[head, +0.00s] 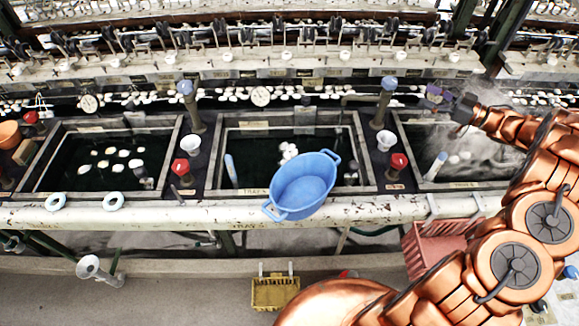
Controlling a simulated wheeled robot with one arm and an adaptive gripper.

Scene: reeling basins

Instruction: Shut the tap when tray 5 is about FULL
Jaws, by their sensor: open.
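The middle tray (345,120) has a small front label that seems to read tray 5. It holds dark water with a few pale cocoons, and a blue tub over its front edge hides part of it. I cannot tell its exact water level. Red knobs, possibly taps, stand left (180,167) and right (399,161) of this tray. Blue-topped posts rise behind them, left (186,88) and right (388,84). My gripper (454,106) is open at the upper right, above the back of the right tray, beside a purple item (436,94). No flowing water can be made out.
The blue tub (303,184) overlaps the front rail (370,207). The left tray (90,175) holds several pale cocoons; the right tray (470,150) is steaming. White funnel cups (385,140) stand between trays. A red crate (440,245) and yellow basket (275,292) hang in front.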

